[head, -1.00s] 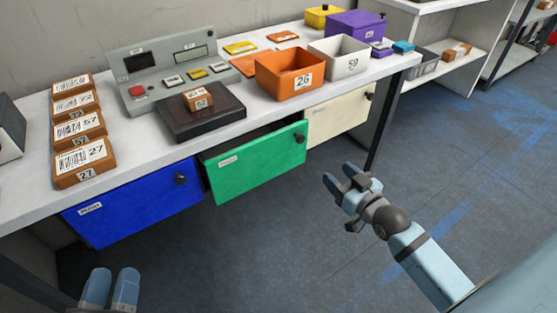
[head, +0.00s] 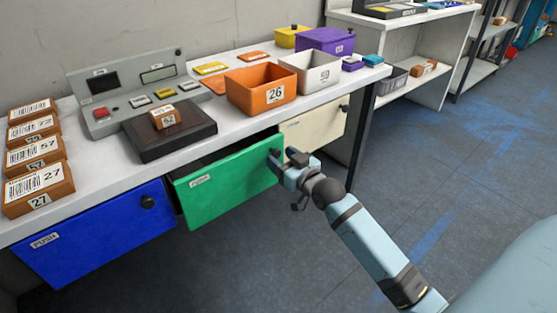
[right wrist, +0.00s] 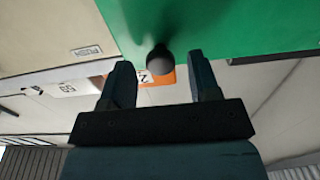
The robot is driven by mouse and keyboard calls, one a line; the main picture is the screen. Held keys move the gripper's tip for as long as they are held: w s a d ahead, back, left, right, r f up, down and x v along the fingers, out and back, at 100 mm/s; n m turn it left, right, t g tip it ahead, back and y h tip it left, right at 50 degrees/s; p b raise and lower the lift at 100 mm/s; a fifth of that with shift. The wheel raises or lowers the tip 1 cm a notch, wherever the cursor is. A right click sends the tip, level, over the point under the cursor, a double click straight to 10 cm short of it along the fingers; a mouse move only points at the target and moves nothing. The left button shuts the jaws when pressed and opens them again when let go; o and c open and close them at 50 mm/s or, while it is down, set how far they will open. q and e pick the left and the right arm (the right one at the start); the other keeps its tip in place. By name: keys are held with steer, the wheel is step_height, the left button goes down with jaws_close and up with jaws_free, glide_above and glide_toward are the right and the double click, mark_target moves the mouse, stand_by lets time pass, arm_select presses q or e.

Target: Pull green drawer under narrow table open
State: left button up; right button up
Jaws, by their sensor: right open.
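The green drawer (head: 222,186) under the narrow table (head: 215,135) is partly open, with a dark gap showing behind its front. Its dark round knob (head: 274,154) is at the upper right of the front. My right gripper (head: 284,161) is at this knob, with its fingers open. In the right wrist view, the knob (right wrist: 161,60) shows between the two spread fingertips, and the fingers are not closed on it. The green front (right wrist: 230,25) fills the top of that view. My left gripper is out of view.
A blue drawer (head: 95,232) is left of the green one and a cream drawer (head: 313,127) right of it. Boxes, bins and a scanner console (head: 132,90) stand on the tabletop. The floor in front is clear.

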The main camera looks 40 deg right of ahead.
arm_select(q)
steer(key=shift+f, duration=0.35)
arm_select(e)
steer(key=shift+w, duration=0.8)
steer(key=shift+c, duration=0.4)
